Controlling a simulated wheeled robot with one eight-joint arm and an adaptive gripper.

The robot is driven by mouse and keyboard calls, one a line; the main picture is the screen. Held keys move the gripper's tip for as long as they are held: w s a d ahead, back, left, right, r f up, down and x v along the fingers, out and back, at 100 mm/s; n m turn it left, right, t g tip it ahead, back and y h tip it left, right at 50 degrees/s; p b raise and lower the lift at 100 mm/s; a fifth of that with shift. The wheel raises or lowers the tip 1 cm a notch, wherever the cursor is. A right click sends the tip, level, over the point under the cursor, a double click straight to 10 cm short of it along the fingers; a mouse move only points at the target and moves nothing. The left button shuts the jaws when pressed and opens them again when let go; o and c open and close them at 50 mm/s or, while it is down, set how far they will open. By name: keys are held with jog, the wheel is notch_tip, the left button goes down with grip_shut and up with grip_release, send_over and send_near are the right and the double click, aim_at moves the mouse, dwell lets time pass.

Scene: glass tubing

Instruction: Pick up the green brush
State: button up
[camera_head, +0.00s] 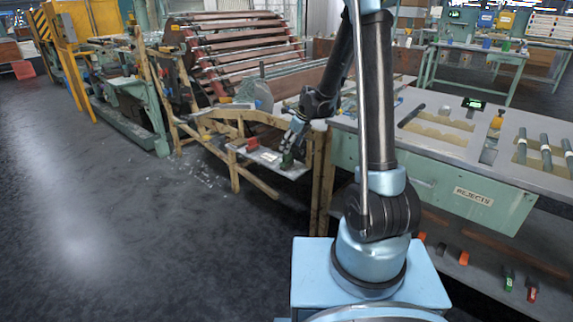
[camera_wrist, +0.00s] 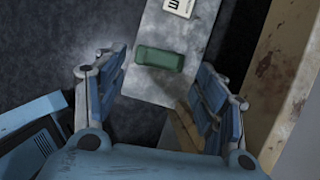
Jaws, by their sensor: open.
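The green brush (camera_wrist: 160,57) lies on a narrow grey shelf (camera_wrist: 137,88) in the wrist view, lengthwise across the picture. My gripper (camera_wrist: 163,72) is open over it, with one blue finger pad to the left of the brush and one to the right. The pads appear apart from the brush; the height between them is hard to judge. In the head view, my gripper (camera_head: 293,145) is low over the small shelf (camera_head: 266,156) at the end of the wooden frame. A dark green bit of the brush (camera_head: 287,161) shows just below the fingers.
A white card with dark print (camera_wrist: 180,7) lies behind the brush. A red object (camera_head: 252,144) sits on the same shelf. A wooden post (camera_head: 318,170) and the bench marked REJECTS (camera_head: 430,185) stand close on the right. The floor (camera_head: 110,220) at left is clear.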

aim_at(287, 160)
jog(key=shift+x, duration=3.6)
jog(key=shift+w+d, duration=0.1)
jog(key=shift+w, duration=0.05)
jog(key=c, duration=1.3)
